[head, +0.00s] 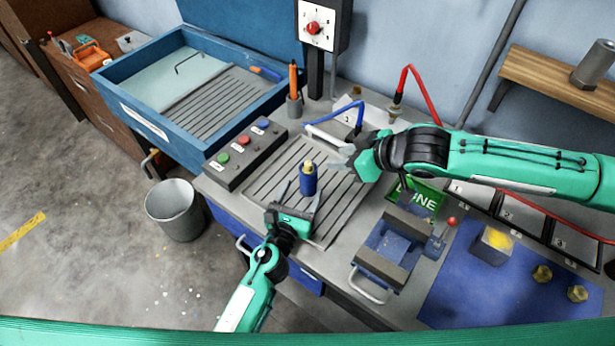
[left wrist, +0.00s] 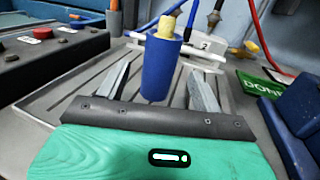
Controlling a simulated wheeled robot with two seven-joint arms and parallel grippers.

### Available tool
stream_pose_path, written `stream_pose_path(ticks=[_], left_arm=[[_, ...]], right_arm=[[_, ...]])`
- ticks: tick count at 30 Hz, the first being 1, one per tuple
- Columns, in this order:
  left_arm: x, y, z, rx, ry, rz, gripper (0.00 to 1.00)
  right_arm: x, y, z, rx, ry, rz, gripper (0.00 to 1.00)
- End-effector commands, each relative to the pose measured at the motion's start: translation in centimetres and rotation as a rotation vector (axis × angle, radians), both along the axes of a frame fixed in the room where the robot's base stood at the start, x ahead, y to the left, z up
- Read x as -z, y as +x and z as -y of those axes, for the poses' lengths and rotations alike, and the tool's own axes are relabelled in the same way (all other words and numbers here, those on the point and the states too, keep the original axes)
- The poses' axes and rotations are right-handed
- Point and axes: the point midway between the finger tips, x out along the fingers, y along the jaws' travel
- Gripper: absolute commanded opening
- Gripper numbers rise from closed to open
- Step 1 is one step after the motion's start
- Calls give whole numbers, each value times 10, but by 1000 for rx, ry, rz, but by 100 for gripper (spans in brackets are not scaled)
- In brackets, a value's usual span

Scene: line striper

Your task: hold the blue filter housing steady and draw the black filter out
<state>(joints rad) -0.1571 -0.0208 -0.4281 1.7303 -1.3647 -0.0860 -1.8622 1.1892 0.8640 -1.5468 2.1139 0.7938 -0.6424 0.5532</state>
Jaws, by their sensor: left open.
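The blue filter housing (head: 308,183) stands upright on the grooved grey tray (head: 262,198). A pale yellow piece (head: 307,165) sticks up from its top. I see no black filter. My left gripper (head: 301,194) is open at the housing's near side, with one finger toward each side. In the left wrist view the housing (left wrist: 158,70) appears between the two fingers (left wrist: 161,68), with no contact visible. The yellow piece (left wrist: 166,27) shows above it. My right gripper (head: 332,161) is to the right of the housing's top, pointing left and apart from it. Its finger gap is unclear.
A button box (head: 244,153) is left of the tray. A white rod (head: 326,136) lies behind the housing. A vise (head: 391,246) and a green sign (head: 424,192) are to the right. A blue drawer (head: 150,118) stands at back left, a bin (head: 174,208) on the floor.

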Motion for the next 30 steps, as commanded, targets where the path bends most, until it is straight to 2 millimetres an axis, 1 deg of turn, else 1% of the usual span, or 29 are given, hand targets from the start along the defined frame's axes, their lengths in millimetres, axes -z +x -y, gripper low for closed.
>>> stream_pose_path(ticks=[1,3,9,15,23,24,26,27,29,30], left_arm=[[-1,9,3,0,0,2,67],[-1,20,6,-1,-1,2,67],[-1,44,15,-1,0,1,67],[0,53,18,-1,-1,1,67],[0,54,18,-1,-1,0,67],[0,54,18,-1,-1,0,59],[0,54,18,-1,-1,0,47],[0,54,18,-1,-1,0,39],[0,54,18,-1,0,0,28],[0,53,18,-1,0,0,20]], right_arm=[[0,0,0,0,0,0,36],[0,0,0,0,0,0,36],[0,0,0,0,0,0,36],[0,0,0,0,0,0,36],[0,0,0,0,0,0,36],[0,0,0,0,0,0,36],[0,0,0,0,0,0,36],[0,0,0,0,0,0,36],[0,0,0,0,0,0,36],[0,0,0,0,0,0,36]])
